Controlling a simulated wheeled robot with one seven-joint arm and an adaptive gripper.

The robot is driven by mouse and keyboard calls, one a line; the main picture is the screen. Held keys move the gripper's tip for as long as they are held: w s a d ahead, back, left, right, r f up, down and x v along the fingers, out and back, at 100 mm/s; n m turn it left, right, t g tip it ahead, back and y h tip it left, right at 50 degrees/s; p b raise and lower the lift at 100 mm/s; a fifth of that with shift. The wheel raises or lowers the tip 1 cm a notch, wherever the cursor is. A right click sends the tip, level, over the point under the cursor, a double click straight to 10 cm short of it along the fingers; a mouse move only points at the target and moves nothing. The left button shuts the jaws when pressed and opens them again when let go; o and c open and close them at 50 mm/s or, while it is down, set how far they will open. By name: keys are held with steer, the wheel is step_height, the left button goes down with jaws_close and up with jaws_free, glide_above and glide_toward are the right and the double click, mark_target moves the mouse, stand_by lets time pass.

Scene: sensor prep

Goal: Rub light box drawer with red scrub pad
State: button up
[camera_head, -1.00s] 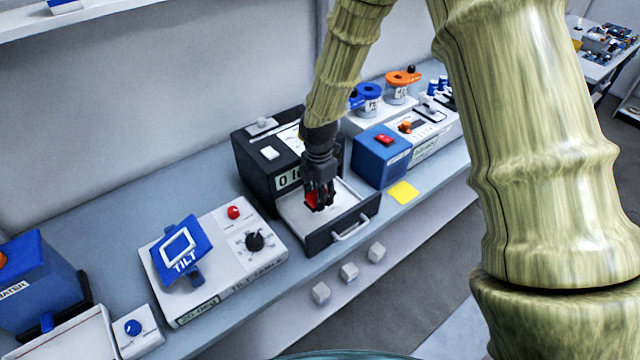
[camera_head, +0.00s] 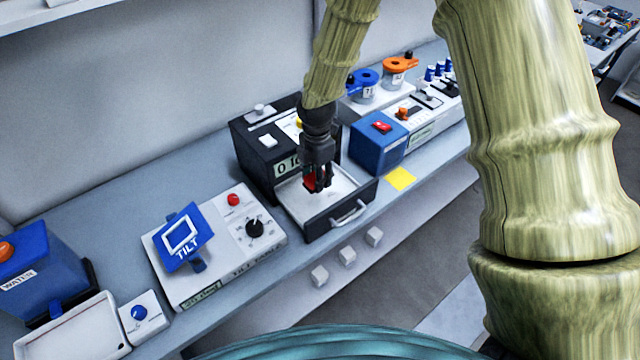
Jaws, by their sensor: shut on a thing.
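The light box (camera_head: 254,160) is a black case on the bench with a counter window on its front. Its drawer (camera_head: 349,187) is pulled out toward the bench's front edge and shows a pale floor, black front and light handle. My gripper (camera_head: 319,188) points down into the drawer, over its left-back part. It is shut on the red scrub pad (camera_head: 311,181), of which only a small red part shows between and beside the dark fingers. Whether the pad touches the drawer floor cannot be told.
A tilt panel (camera_head: 220,270) with a blue tilting plate stands left of the drawer. A blue box (camera_head: 372,150) with a red switch and a yellow note (camera_head: 401,179) are to the right. White cubes (camera_head: 347,257) sit below the bench edge. A water unit (camera_head: 40,275) is far left.

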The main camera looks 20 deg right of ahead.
steer(key=p, duration=0.3)
steer(key=shift+r, duration=0.35)
steer(key=p, duration=0.2)
steer(key=shift+s+d+f+p, duration=0.15)
steer(key=shift+f+p, duration=0.1)
steer(key=shift+p, duration=0.15)
steer(key=shift+f, duration=0.15)
